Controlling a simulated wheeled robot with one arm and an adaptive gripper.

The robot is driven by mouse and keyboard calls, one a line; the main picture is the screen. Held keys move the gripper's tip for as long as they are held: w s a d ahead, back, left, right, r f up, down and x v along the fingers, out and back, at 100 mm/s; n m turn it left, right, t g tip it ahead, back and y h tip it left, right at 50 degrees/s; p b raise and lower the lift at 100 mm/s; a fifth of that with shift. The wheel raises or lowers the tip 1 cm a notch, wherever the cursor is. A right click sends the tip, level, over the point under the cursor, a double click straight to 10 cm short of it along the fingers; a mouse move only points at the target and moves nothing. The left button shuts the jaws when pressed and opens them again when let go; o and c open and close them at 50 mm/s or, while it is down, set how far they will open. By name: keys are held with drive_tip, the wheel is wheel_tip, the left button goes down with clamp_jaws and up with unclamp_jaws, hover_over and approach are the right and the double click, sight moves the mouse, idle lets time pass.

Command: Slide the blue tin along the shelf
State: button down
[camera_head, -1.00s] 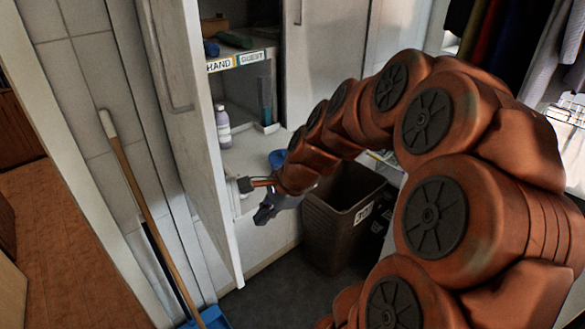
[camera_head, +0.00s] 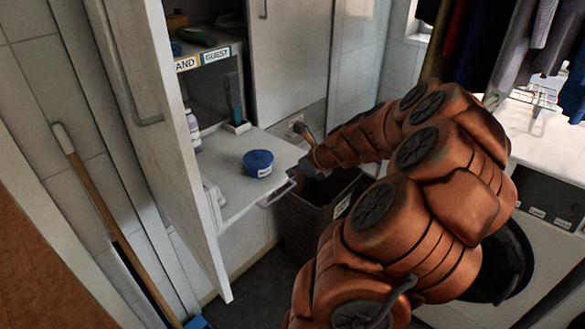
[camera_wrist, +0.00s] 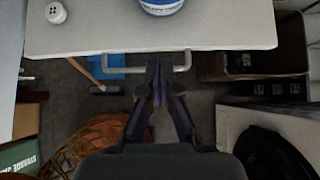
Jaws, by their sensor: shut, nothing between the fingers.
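The blue tin (camera_head: 258,163) stands upright on the white shelf (camera_head: 232,193) inside the open cabinet, near the shelf's right part. It has a white label, and its lower part shows at the top of the wrist view (camera_wrist: 162,6). The same shelf fills the top of the wrist view (camera_wrist: 120,35). My gripper (camera_wrist: 160,66) is shut and empty. In the wrist view its fingertips are at the shelf's front edge, in line with the tin but apart from it. In the head view the fingers are hard to make out beside the shelf's right end.
A bar handle (camera_wrist: 112,70) runs below the shelf edge. A white-capped bottle (camera_head: 193,130) stands farther back on the shelf. The open cabinet door (camera_head: 165,130) bounds the left. A brown bin (camera_head: 305,220) stands below right. A broom (camera_head: 105,215) leans at left.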

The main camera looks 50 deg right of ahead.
sight(251, 153)
drive_tip(key=p+x, duration=0.1)
drive_tip(key=x, duration=0.5)
drive_tip(key=shift+w+f, duration=0.1)
drive_tip(key=shift+w+p, duration=0.3)
drive_tip(key=shift+w, duration=1.75)
drive_tip(key=w+p, duration=0.2)
drive_tip(key=w, duration=0.3)
drive_tip(key=w+p, duration=0.3)
drive_tip(key=w, duration=0.3)
drive_tip(key=w+p, duration=0.3)
drive_tip(key=w, duration=0.2)
drive_tip(key=shift+w+d+f, duration=0.1)
drive_tip(key=shift+w+d, duration=0.15)
drive_tip(key=shift+d, duration=0.05)
drive_tip(key=shift+s, duration=0.1)
drive_tip(key=shift+s+a, duration=0.15)
drive_tip(key=shift+s, duration=0.1)
drive_tip(key=s, duration=0.4)
drive_tip(key=shift+s+d+r+p, duration=0.25)
drive_tip(key=shift+d+r+p, duration=0.05)
drive_tip(key=shift+r+p, duration=0.1)
drive_tip(key=shift+a+b+v, duration=0.1)
drive_tip(key=shift+b+v, duration=0.35)
drive_tip(key=shift+v, duration=1.75)
drive_tip(key=shift+a+b+v, duration=0.15)
drive_tip(key=shift+b+v, duration=0.25)
drive_tip(key=shift+v, duration=1.8)
